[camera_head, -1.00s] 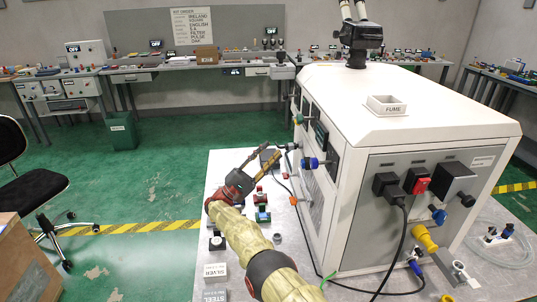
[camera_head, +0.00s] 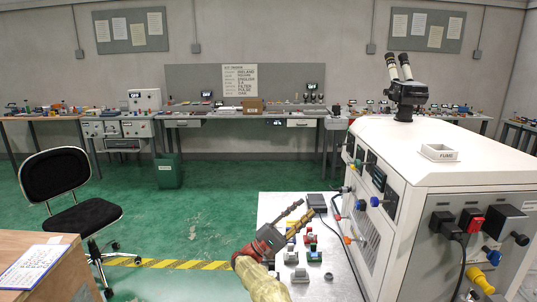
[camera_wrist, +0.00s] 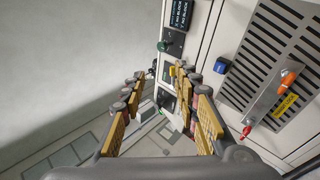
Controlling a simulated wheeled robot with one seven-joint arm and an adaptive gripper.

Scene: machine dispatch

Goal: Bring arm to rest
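My gripper (camera_head: 292,222) is at the bottom middle of the head view, above the pale table beside the white machine (camera_head: 470,150). My arm comes up from the bottom edge. In the wrist view, my gripper (camera_wrist: 165,90) has its two yellow-padded fingers spread apart. Nothing shows between the fingers. The machine's vented side panel (camera_wrist: 275,60) fills the right of that view, with an orange knob (camera_wrist: 289,78) and a blue knob (camera_wrist: 221,65) on it. Most of my arm is outside the head view.
Small red and green parts (camera_head: 311,241) stand on the pale table (camera_head: 275,206) under my gripper. A black chair (camera_head: 85,215) and a brown desk (camera_head: 60,275) are at left. A green bin (camera_head: 168,171) stands near the back benches.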

